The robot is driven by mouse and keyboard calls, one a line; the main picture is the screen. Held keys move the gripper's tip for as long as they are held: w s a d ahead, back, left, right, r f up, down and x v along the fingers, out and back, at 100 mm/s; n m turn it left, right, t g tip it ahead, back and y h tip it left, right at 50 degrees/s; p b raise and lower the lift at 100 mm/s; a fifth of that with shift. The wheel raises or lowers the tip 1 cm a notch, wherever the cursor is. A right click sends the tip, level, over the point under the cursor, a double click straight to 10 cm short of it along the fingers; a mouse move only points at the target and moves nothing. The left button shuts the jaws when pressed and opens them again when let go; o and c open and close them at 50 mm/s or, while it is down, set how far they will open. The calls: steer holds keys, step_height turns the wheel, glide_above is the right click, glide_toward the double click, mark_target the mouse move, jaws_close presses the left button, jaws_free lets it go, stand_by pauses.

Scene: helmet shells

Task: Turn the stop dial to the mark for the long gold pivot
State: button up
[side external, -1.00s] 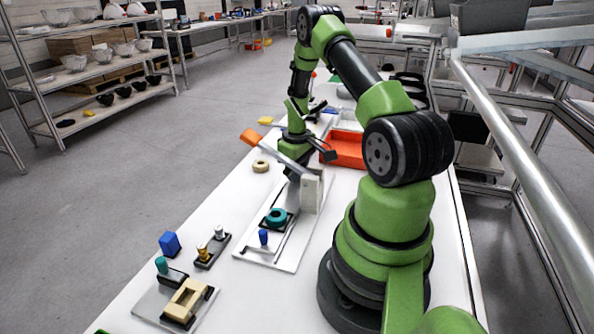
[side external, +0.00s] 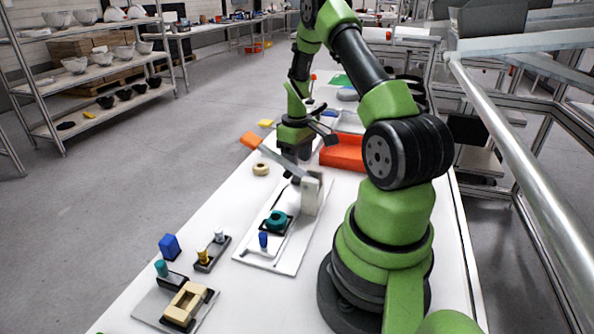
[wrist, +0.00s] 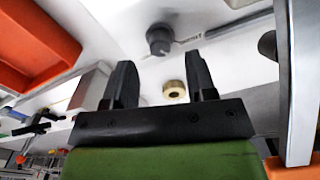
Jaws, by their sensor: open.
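The stop dial looks to be the dark grey round knob (wrist: 158,40) on the white surface in the wrist view. Small dark markings lie just to its right, too small to read. I cannot make out the dial in the side view. My gripper (wrist: 160,80) is open and empty, its two black fingers apart, with the knob beyond the tips. In the side view my gripper (side external: 297,152) hangs above the table behind the lever. A gold pivot (side external: 203,256) stands upright in a black holder beside a silver one (side external: 219,236).
A lever with an orange handle (side external: 250,139) rises from a grey block (side external: 317,190), close to my gripper. A tan ring (side external: 260,168) lies on the table. An orange tray (side external: 343,153) is to the right. A teal ring (side external: 277,221) and blue knob (side external: 263,240) sit in front.

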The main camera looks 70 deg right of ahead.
steer(key=shift+r, duration=2.75)
step_height(320, 180, down, 9)
steer(key=shift+f, duration=0.2)
steer(key=c, duration=0.9)
